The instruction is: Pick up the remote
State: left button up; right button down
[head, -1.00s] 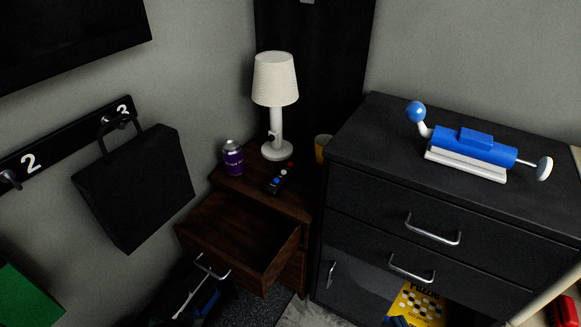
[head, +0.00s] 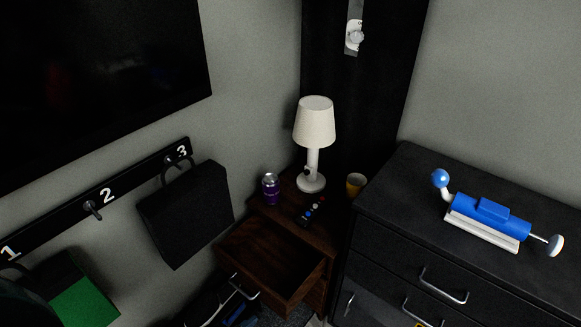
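The remote (head: 311,212) is small and black with coloured buttons. It lies on top of the dark wooden nightstand (head: 335,238) in the corner, near its front edge and in front of the white lamp (head: 313,146). A purple can (head: 270,188) stands to its left and a yellow cup (head: 355,184) to its right. Neither of my grippers is in view, and nothing is touching the remote.
The nightstand's drawer (head: 262,258) is pulled open below the remote. A black dresser (head: 395,215) stands close on the right, with a blue and white device (head: 490,222) on top. A black bag (head: 187,215) hangs from the numbered hook rail (head: 125,187) at left.

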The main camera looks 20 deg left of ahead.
aim_at(303, 220)
jog(key=l+u, duration=0.15)
jog(key=u, duration=0.25)
jog(key=l+u, duration=0.15)
jog(key=u, duration=0.25)
jog(key=l+u, duration=0.15)
jog(key=u, duration=0.25)
jog(key=k+j+z, duration=0.25)
jog(key=j, duration=0.2)
jog(key=k+j+z, duration=0.25)
jog(key=k+j, duration=0.05)
jog(key=j, duration=0.1)
